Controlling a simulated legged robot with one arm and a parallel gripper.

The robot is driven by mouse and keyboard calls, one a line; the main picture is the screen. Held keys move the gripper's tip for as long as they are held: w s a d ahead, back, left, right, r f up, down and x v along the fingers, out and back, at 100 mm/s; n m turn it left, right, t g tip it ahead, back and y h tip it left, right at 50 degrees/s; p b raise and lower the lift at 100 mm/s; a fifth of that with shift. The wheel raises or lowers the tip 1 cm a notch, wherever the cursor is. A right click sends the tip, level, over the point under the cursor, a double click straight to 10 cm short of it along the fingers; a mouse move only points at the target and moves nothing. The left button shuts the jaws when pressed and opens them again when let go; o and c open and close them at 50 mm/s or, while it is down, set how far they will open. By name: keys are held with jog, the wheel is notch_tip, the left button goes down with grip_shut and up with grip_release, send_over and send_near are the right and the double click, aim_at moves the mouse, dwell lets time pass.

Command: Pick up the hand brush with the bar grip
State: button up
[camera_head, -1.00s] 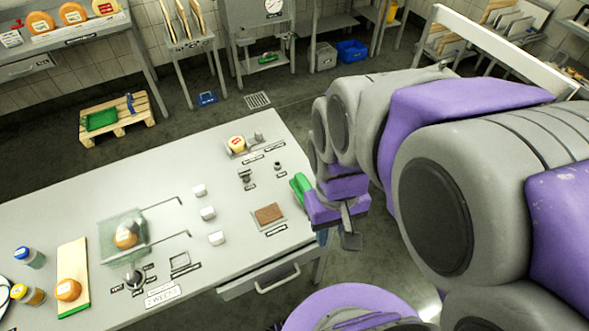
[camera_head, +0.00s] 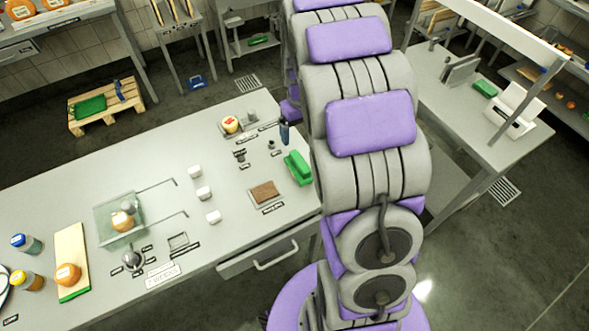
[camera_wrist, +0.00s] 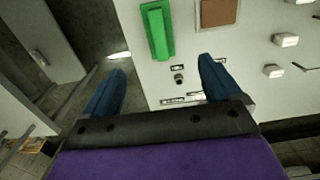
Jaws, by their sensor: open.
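A green hand brush (camera_head: 298,167) lies near the right edge of the steel table, beside a brown pad. A raised bar along its top shows in the wrist view (camera_wrist: 157,32), at the upper middle. My gripper (camera_wrist: 160,78) is open and empty, with its blue fingers spread wide. In the wrist view the brush lies ahead of the fingertips, roughly in line with the gap and apart from both. In the head view my arm hides most of the gripper; one blue finger (camera_head: 284,132) shows just behind the brush.
The brown pad (camera_head: 264,191), several white blocks (camera_head: 203,193) and small labelled fittings stand left of the brush. Another table (camera_head: 430,78) with a green item (camera_head: 485,88) stands at right.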

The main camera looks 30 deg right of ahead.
aim_at(300, 161)
notch_tip(300, 161, down, 12)
jog(key=shift+d+r+b, duration=0.1)
jog(key=shift+r+b, duration=0.05)
jog(key=shift+b, duration=1)
jog(key=shift+w+f+b, duration=0.2)
jog(key=shift+f+b, duration=0.55)
jog(key=shift+f, duration=2.2)
jog(key=shift+r, duration=0.1)
jog(key=c, duration=1.3)
